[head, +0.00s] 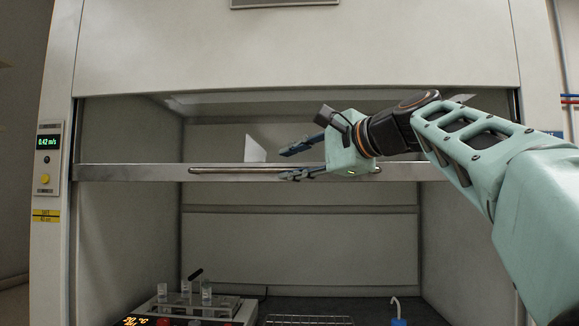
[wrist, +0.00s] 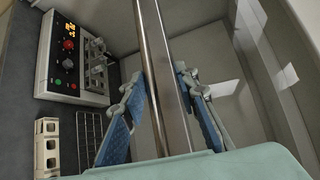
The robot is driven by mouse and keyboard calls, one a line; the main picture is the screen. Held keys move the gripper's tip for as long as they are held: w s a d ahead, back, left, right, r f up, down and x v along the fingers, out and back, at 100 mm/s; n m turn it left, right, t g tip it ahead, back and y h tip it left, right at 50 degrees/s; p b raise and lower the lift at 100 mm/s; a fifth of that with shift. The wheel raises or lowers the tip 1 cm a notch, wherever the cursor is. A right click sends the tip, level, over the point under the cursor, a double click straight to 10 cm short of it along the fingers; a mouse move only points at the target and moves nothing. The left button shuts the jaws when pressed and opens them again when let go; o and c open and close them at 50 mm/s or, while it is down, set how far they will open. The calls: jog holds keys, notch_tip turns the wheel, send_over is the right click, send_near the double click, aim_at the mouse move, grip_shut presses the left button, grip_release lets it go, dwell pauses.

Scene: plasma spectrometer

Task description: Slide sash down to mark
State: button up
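The sash is the glass pane of the fume hood, with a metal bottom rail (head: 130,172) running across the opening. A slim bar handle (head: 225,170) is fixed along the rail's front; rail and handle also show in the wrist view (wrist: 168,90). My gripper (head: 287,164) is open at the rail, one finger above and one below. In the wrist view its blue-padded fingers (wrist: 162,75) lie on either side of handle and rail; I cannot tell whether they touch. A yellow label (head: 46,216) with dark print is on the left post, lower than the rail.
A control panel (head: 48,158) reading 0.42 m/s is on the left post. Below the sash, inside the hood, stand a hotplate-like device (head: 190,309) with several small vessels, a wire rack (head: 310,320) and a blue wash bottle (head: 398,321). The opening under the rail is clear.

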jog(key=v, duration=1)
jog(key=shift+s+d+b, duration=0.15)
jog(key=shift+s+b, duration=0.15)
jog(key=shift+b, duration=0.05)
dwell(0.3)
dwell(0.5)
